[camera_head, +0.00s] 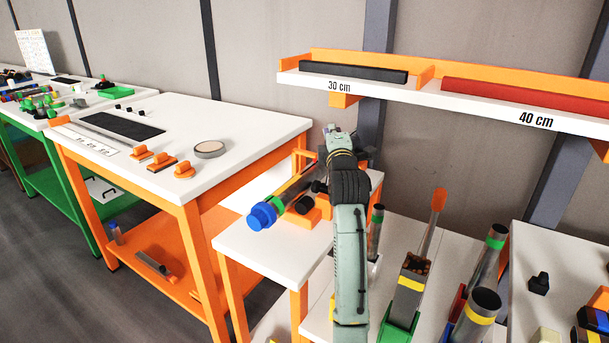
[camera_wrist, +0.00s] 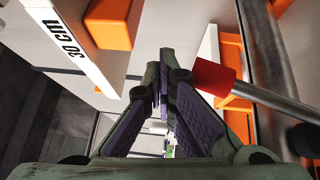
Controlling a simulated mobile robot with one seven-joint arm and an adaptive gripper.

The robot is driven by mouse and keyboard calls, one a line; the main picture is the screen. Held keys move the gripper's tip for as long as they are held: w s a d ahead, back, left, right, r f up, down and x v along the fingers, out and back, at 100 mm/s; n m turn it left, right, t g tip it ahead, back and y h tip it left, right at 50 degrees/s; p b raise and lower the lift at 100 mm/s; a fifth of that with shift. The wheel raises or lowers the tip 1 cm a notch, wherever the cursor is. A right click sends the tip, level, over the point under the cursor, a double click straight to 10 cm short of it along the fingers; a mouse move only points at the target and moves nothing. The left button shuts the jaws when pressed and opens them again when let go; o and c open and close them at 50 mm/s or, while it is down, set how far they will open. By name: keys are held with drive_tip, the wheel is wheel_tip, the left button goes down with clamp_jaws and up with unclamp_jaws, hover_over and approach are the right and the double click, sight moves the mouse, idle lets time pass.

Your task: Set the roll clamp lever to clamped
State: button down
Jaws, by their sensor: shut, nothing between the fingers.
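The roll clamp stands on the small white table, with an orange base (camera_head: 305,216) and a grey tube (camera_head: 290,193) with a blue end cap (camera_head: 262,215). My arm hides part of it. In the wrist view, a red block (camera_wrist: 212,77) sits at the end of a grey rod (camera_wrist: 275,99), just right of my fingers. It may be the lever's grip, but I cannot tell for sure, nor which way the lever is set. My gripper (camera_head: 338,134) is above the clamp's right side. In the wrist view its fingers (camera_wrist: 164,80) are shut and empty, apart from the red block.
A shelf (camera_head: 362,92) marked 30 cm and 40 cm runs behind and right of my gripper. Upright tubes (camera_head: 474,316) and an orange-tipped bar (camera_head: 432,222) stand at lower right. A white-topped workbench (camera_head: 240,122) with a tape roll (camera_head: 209,149) is to the left.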

drive_tip(key=shift+w+d+f+g, duration=0.1)
drive_tip(key=shift+w+d+g, duration=0.3)
drive_tip(key=shift+w, duration=0.2)
drive_tip(key=shift+w+f+m, duration=0.1)
drive_tip(key=shift+w+m, duration=0.05)
drive_tip(key=shift+m, duration=0.15)
drive_tip(key=shift+w+d+f+p, duration=0.1)
drive_tip(key=shift+w+f+p, duration=0.1)
drive_tip(key=shift+p, duration=0.15)
idle(2.4)
drive_tip(key=shift+r, duration=0.1)
